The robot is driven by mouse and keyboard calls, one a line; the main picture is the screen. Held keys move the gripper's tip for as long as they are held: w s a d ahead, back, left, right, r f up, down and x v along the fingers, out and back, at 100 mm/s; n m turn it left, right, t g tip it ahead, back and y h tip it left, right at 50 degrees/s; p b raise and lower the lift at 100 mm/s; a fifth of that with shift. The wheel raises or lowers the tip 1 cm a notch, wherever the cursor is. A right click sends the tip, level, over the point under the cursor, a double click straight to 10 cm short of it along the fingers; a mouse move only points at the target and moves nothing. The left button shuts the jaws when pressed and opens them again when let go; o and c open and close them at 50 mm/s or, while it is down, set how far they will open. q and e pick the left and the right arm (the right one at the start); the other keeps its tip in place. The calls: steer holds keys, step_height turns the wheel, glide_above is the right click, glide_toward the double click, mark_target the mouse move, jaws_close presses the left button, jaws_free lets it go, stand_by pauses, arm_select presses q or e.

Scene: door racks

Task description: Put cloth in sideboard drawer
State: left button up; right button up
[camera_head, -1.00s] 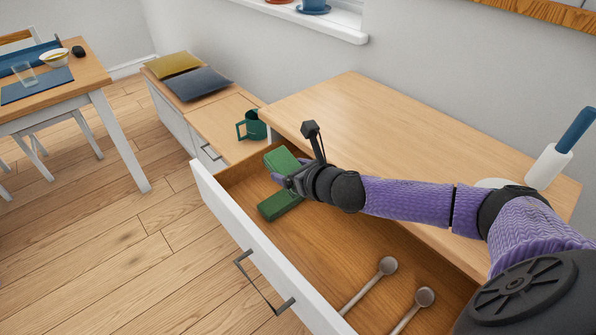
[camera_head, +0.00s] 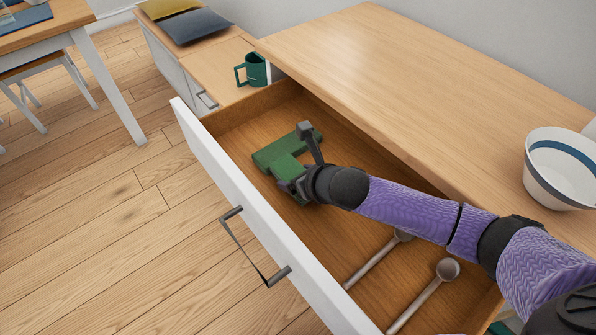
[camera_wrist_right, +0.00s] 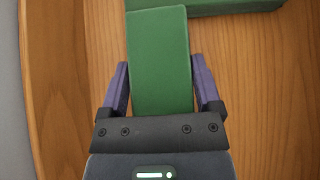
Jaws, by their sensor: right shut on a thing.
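My right gripper (camera_head: 288,183) is inside the open drawer and shut on a green folded cloth (camera_head: 285,167). In the right wrist view the cloth (camera_wrist_right: 160,55) lies between the two purple fingers (camera_wrist_right: 158,80) and sticks out past them. A second green folded piece (camera_head: 308,138) lies on the drawer floor just beyond the held one; its edge shows at the top of the wrist view (camera_wrist_right: 235,6). Whether the two touch I cannot tell. The sideboard drawer (camera_head: 240,195) has a white front and wooden inside. My left gripper is out of view.
Two spoon-like utensils (camera_head: 372,266) (camera_head: 424,296) lie in the drawer's near right part. The sideboard top (camera_head: 390,80) overhangs its back. A green mug (camera_head: 257,70) stands on a lower cabinet at upper left. A white-and-blue bowl (camera_head: 560,170) is at the right.

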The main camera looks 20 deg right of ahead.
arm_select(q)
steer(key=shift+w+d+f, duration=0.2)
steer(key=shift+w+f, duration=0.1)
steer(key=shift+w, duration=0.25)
arm_select(e)
steer(key=shift+f, duration=0.15)
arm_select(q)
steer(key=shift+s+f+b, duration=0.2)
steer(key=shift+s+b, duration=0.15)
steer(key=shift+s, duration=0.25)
arm_select(e)
steer(key=shift+f, duration=0.55)
steer(key=o, duration=1.2)
steer(key=shift+c, duration=0.2)
steer(key=shift+s+d+r+p, duration=0.1)
steer(key=shift+s+r+p, duration=0.05)
steer(key=shift+r+p, duration=0.15)
steer(key=p+v, duration=0.5)
steer(key=v, duration=0.4)
steer(key=shift+s+d, duration=0.1)
steer(key=shift+s, duration=0.05)
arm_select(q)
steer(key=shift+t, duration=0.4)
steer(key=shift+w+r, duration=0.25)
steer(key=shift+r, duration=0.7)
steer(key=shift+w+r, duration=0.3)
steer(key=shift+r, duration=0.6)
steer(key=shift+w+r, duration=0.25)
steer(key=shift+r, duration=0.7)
